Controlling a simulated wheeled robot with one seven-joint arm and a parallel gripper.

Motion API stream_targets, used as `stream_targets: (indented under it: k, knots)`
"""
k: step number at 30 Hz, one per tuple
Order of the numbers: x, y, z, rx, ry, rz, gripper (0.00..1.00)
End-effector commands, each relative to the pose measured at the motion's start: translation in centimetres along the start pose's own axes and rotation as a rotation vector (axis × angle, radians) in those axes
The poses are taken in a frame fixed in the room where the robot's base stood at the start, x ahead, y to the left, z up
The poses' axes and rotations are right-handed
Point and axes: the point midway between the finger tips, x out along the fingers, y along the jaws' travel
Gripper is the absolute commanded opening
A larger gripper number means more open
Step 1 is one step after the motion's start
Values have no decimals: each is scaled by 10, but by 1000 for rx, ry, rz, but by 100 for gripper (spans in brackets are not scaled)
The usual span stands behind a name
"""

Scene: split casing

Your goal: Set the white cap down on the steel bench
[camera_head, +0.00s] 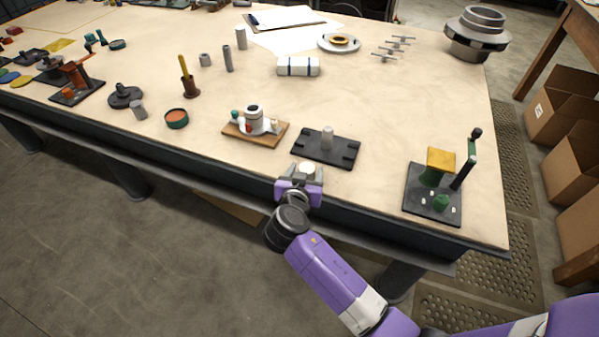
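The white cap (307,168) is a small pale round piece between the fingers of my gripper (304,172). My gripper appears shut on it, at the front edge of the bench, just in front of a black plate. The cap's underside is hidden, and I cannot tell its exact height over the bench. The bench (385,110) has a pale tan top with a dark frame and dark front edge.
The black plate (312,150) bears a grey cylinder (327,137). To its left is a wooden board (241,133) with small parts. To the right stands a black fixture (415,197) with a green crank post. Bare top lies between plate and fixture.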

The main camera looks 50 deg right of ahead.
Motion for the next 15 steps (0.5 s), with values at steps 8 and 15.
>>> stream_targets:
  k: [8, 15]
  knots:
    - [0, 0, 0, 0, 0, 0, 62]
    - [-12, -1, -4, -1, 3, -3, 62]
